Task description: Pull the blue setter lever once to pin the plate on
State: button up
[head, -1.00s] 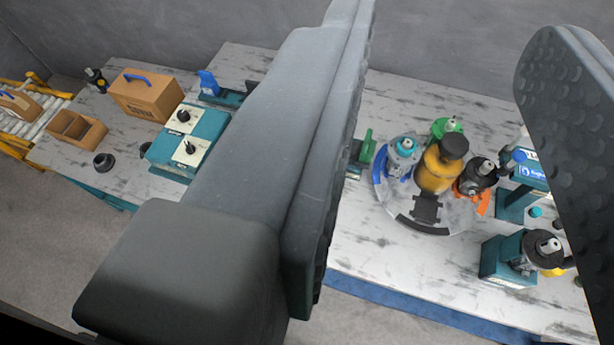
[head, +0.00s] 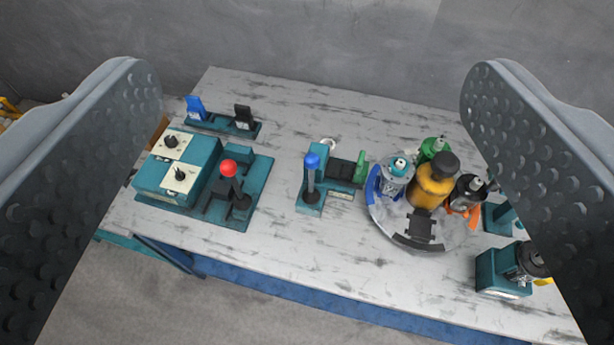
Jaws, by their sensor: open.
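The blue setter lever (head: 311,176) stands upright with a blue ball knob on a small teal base, near the middle of the table. Beside it on the right is a dark block with a green plate-like piece (head: 361,167) at its right end; I cannot tell whether that is the plate. My gripper (head: 310,190) is open and empty, its two dark dimpled fingers wide apart at the left and right of the view. The lever lies between them in the picture, apart from both and farther away.
A red-knobbed lever (head: 229,180) and a teal box with two dials (head: 178,170) stand on the left. A teal stand (head: 498,275) is at front right. The table (head: 290,245) is clear in front of the lever.

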aim_at(311, 175)
dwell(0.3)
